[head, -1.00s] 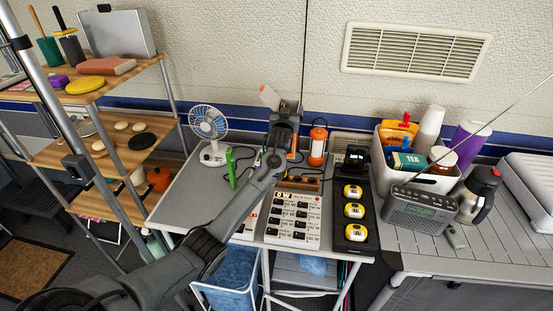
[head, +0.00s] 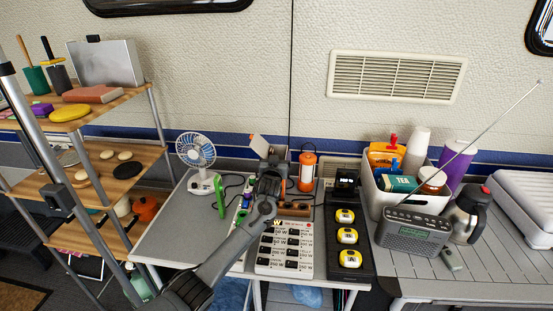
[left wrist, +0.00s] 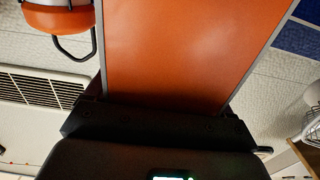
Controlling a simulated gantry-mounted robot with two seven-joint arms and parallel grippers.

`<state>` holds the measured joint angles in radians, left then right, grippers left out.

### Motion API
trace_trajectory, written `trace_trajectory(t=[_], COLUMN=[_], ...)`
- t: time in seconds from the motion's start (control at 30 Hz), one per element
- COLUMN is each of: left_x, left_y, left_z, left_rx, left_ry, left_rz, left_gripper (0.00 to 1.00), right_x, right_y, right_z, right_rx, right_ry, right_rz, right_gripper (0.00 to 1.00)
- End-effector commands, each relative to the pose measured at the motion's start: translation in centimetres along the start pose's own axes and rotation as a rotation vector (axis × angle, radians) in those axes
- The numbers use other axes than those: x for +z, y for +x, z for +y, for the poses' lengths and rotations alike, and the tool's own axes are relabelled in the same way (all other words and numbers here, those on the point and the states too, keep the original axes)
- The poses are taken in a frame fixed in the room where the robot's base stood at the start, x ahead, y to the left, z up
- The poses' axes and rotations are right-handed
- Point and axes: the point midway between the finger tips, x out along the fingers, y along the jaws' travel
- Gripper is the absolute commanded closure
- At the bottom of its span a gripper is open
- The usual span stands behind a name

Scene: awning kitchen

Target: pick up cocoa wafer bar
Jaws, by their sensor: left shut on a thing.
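My left gripper (head: 262,155) is raised over the back of the grey side table, left of the orange lantern. It is shut on a flat, orange-faced piece with a pale edge, which I take to be the cocoa wafer bar (head: 256,143). In the left wrist view the bar's broad orange face (left wrist: 190,50) rises from the dark jaws (left wrist: 155,118) and fills the middle. No label is readable, and the jaws hide its near end. My right gripper is not in view.
The lantern (head: 307,168) and a small fan (head: 196,150) flank the gripper. A power strip board (head: 284,247) and a black tray (head: 347,240) stand in front. A white bin (head: 392,195) and radio (head: 415,232) are at the right. The table's left part is clear.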

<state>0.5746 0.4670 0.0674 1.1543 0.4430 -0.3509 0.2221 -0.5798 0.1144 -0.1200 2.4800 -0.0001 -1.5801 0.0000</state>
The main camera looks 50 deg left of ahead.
Motion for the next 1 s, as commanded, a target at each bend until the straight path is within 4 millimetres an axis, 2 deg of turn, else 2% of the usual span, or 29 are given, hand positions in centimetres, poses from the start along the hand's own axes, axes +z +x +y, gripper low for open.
trace_trajectory(t=[0.03, 0.6, 0.63, 0.7, 0.73, 1.0], left_x=[0.7, 2.5, 2.6, 2.5, 2.5, 1.9], left_y=[0.0, -0.1, -0.1, -0.1, -0.1, -0.1], left_z=[0.0, 0.1, 0.1, 0.1, 0.1, 0.0], left_rx=[-0.001, 0.001, 0.001, 0.001, 0.001, 0.0], left_ry=[0.005, 0.008, 0.009, 0.008, 0.008, 0.006], left_rz=[-0.012, -0.022, -0.024, -0.022, -0.021, -0.013], left_gripper=[0.64, 0.64, 0.14, 0.04, 0.0, 0.0], right_x=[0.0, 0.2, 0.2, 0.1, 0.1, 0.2], right_y=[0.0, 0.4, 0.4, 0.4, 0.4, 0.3], right_z=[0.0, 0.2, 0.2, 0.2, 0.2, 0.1], right_rx=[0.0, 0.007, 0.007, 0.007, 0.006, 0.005], right_ry=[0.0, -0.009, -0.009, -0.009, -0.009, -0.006], right_rz=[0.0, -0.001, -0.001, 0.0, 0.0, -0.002], right_gripper=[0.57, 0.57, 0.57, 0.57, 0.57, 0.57])
